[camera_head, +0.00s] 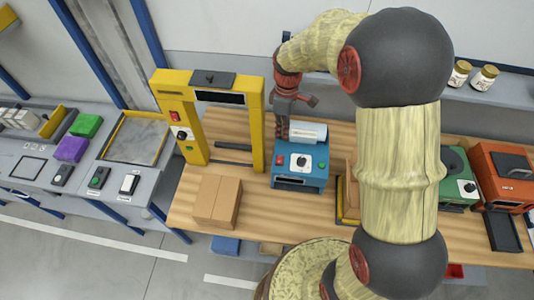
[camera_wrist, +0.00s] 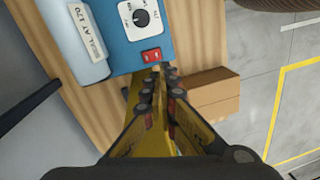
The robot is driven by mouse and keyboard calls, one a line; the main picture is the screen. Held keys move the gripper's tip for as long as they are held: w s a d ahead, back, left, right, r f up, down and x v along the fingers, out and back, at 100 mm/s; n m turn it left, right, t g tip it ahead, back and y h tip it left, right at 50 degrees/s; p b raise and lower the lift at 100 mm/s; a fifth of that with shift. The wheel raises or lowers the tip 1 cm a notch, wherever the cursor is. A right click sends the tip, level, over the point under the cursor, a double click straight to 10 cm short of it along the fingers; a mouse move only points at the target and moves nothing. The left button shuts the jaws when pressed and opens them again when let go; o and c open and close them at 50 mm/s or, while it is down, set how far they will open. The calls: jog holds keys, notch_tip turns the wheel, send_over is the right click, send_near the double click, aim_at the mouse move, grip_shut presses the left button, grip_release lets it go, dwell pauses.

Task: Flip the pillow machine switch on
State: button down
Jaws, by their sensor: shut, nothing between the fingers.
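The pillow machine is the blue box (camera_head: 300,176) with a white film roll (camera_head: 308,133) at its back, on the wooden bench. Its front panel has a red switch (camera_head: 281,160), a black-and-white dial and a green button. In the wrist view the red rocker switch (camera_wrist: 152,56) sits beside the dial (camera_wrist: 141,18). My gripper (camera_head: 282,137) points down at the machine's back left side. In the wrist view its closed fingertips (camera_wrist: 160,68) are empty and just short of the switch; I cannot tell whether they touch it. The rocker's position is too small to read.
A yellow frame machine (camera_head: 207,82) stands close on the left, with its own red switch. A cardboard box (camera_head: 214,201) lies at the bench's front left. A green machine (camera_head: 457,180) and an orange machine (camera_head: 500,168) stand right of my arm, which hides part of the bench.

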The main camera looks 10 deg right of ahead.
aim_at(279, 163)
jog(key=shift+w+a+r+n, duration=0.15)
jog(key=shift+n, duration=1.05)
jog(key=f, duration=0.4)
jog(key=s+f+p, duration=0.1)
jog(key=f, duration=0.8)
jog(key=shift+s+a+f+p, duration=0.3)
jog(key=shift+f, duration=0.1)
jog(key=shift+f, duration=0.2)
